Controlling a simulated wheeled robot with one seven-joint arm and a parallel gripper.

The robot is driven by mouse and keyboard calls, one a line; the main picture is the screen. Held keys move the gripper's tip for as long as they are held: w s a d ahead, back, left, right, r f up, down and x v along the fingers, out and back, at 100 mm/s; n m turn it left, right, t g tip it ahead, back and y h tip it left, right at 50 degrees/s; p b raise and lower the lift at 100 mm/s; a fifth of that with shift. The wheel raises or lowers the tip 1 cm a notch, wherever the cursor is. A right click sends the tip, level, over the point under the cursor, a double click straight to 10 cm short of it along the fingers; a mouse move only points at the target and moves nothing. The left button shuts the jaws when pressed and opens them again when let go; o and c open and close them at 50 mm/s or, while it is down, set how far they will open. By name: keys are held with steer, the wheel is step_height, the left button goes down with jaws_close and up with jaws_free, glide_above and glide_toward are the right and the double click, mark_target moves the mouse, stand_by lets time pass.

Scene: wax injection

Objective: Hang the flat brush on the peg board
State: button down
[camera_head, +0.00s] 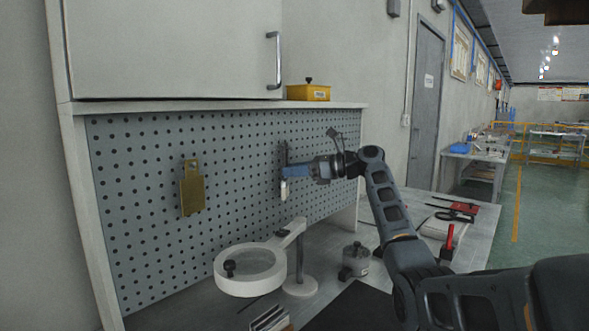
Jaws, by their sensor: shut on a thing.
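The flat brush (284,188) is upright against or just in front of the peg board (140,240). Its pale end points down and a thin dark part rises above my fingers. My gripper (287,172), with blue fingers, reaches in from the right and is shut on the middle of the brush. The fingers hide that middle part. I cannot tell whether the brush touches the board or sits on a peg.
A brass-coloured plate (192,188) hangs on the board at left. Below stand a white ring magnifier (222,285) on a post and a metal pot (355,261). A cabinet (170,45) and a yellow box (308,92) are above. Board between plate and brush is bare.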

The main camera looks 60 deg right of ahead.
stand_by(0.4)
steer(key=c, duration=0.9)
jaws_free()
steer(key=shift+o, duration=0.2)
steer(key=v, duration=0.8)
steer(key=shift+b, duration=0.4)
